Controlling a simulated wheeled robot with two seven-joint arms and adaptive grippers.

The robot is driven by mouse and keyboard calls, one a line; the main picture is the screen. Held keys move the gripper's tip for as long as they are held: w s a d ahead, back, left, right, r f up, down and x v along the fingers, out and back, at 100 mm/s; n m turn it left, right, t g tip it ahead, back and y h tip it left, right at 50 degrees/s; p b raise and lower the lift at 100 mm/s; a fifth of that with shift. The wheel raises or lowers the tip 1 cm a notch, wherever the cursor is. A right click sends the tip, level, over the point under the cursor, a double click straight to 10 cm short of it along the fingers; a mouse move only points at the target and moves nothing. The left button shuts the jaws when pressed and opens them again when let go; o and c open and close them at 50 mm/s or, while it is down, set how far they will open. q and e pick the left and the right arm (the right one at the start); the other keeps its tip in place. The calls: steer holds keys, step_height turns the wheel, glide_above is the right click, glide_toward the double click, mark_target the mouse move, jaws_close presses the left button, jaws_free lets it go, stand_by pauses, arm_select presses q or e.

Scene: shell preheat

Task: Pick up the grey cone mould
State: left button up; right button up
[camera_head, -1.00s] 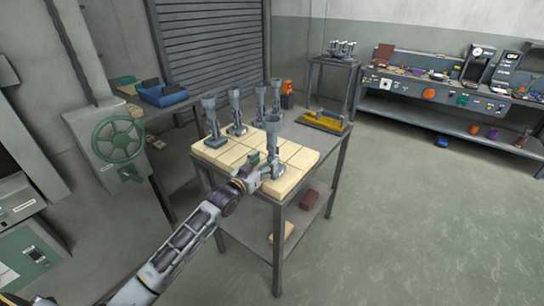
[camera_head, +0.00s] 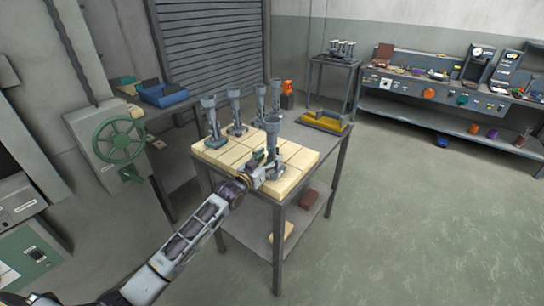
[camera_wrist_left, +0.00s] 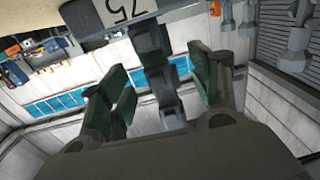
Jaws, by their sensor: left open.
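The nearest grey cone mould (camera_head: 272,130) stands upright on the pale tiled top (camera_head: 303,161) near its front right corner. It has a flared cup on a stem and a wide foot. My left gripper (camera_head: 264,163) is beside its lower part, with the arm reaching from the lower left. In the left wrist view, the open green-padded fingers (camera_wrist_left: 160,98) are on either side of a dark grey upright part (camera_wrist_left: 151,45), apparently the mould's stem. A plate marked 75 shows at the top there. I cannot tell whether the pads touch the stem. My right gripper is not in view.
Several similar moulds (camera_head: 235,109) stand farther back and left on the same tiles. A yellow tray (camera_head: 323,122) lies at the table's far right. A green handwheel (camera_head: 118,139) is on the machine at left. Open floor lies to the right.

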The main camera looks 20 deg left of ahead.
arm_select(q)
steer(key=shift+x, duration=1.05)
steer(key=shift+r, duration=0.1)
jaws_close()
